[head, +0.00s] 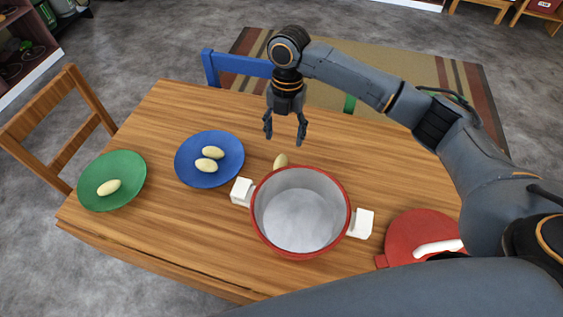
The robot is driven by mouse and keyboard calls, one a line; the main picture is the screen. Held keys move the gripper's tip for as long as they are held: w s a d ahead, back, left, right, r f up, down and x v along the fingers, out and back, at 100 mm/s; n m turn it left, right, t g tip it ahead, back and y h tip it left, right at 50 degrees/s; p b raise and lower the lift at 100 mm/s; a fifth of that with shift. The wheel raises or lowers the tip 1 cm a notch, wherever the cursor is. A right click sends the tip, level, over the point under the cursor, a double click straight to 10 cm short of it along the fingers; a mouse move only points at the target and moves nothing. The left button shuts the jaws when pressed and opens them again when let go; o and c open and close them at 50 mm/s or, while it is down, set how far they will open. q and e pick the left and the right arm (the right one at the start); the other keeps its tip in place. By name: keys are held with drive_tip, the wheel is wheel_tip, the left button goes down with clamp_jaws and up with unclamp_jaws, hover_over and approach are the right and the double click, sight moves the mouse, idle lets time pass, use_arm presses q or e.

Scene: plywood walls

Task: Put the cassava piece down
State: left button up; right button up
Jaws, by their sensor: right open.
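A pale cassava piece (281,160) rests on the wooden table (160,235), just beyond the rim of the red pot (300,213). Two more pieces (208,159) lie on the blue plate (187,172). Another piece (109,187) lies on the green plate (128,169) at the left. My right gripper (285,140) hangs open and empty, fingers pointing down, above the table beyond the pot and the nearby piece. The pot's grey inside looks empty. My left gripper is not in view.
The red lid (408,234) with a white handle lies at the right of the table. The pot has white handles on both sides. A wooden chair (72,120) stands at the left and a blue chair (235,66) at the far side. Table between plates and pot is clear.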

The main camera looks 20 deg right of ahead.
hover_over(281, 161)
drive_tip(key=f, duration=0.4)
drive_tip(key=shift+w+d+f, duration=0.2)
drive_tip(key=shift+w+d, duration=0.05)
drive_tip(key=shift+d, duration=0.15)
drive_tip(key=shift+s+a+f+p, duration=0.1)
drive_tip(key=shift+a+f+p, duration=0.15)
drive_tip(key=shift+f, duration=1.05)
drive_tip(key=shift+s+a+f+p, duration=0.1)
drive_tip(key=shift+a+f+p, duration=0.1)
drive_tip(key=shift+f, duration=1.1)
clamp_jaws()
